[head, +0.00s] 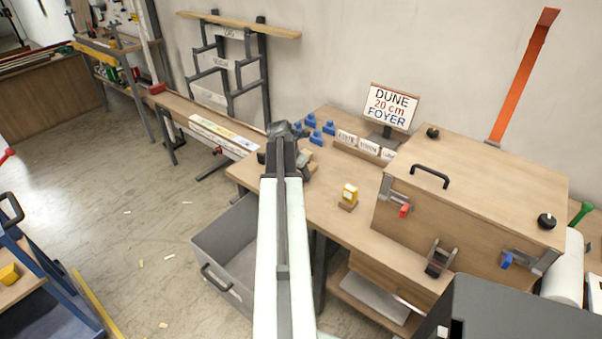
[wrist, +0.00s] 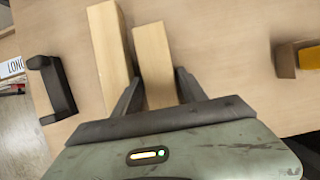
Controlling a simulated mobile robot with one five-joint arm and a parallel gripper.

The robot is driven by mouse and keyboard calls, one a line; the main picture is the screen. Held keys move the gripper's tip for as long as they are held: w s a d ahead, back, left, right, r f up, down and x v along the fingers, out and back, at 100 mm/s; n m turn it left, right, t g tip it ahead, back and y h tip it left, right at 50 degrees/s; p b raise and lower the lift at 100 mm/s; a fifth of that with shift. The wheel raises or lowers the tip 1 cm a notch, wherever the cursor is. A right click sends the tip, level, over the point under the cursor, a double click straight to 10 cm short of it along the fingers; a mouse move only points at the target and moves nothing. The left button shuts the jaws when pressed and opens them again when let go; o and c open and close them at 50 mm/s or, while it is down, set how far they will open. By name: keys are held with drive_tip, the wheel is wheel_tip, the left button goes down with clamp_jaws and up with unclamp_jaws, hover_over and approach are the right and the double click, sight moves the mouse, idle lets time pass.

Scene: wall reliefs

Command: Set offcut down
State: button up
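In the wrist view a short pale wooden offcut (wrist: 153,62) lies between the two fingers of my gripper (wrist: 157,75). Both fingertips appear to touch its sides, so the gripper looks shut on it. The offcut is over or on the wooden bench top (wrist: 225,65); I cannot tell whether it touches the bench. A longer pale wooden piece (wrist: 108,55) lies close along its left side. In the head view my gripper (head: 287,150) is over the left end of the bench (head: 325,205), and my arm hides most of what it holds.
A black bracket (wrist: 52,90) is left of the wooden pieces. A yellow block on a wooden stand (head: 349,196) sits right of my gripper. Blue pieces (head: 317,138) and label cards (head: 368,147) are behind. A large wooden box (head: 470,190) fills the bench's right; a grey bin (head: 232,250) stands below left.

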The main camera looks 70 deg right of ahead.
drive_tip(key=shift+r, duration=0.1)
drive_tip(key=shift+r+p, duration=0.3)
drive_tip(key=shift+p, duration=0.1)
drive_tip(key=p+v, duration=1)
drive_tip(key=v, duration=0.1)
drive_tip(key=shift+a+r+p, duration=0.2)
drive_tip(key=shift+a+p, duration=0.05)
drive_tip(key=shift+p, duration=0.05)
drive_tip(key=shift+w, duration=0.1)
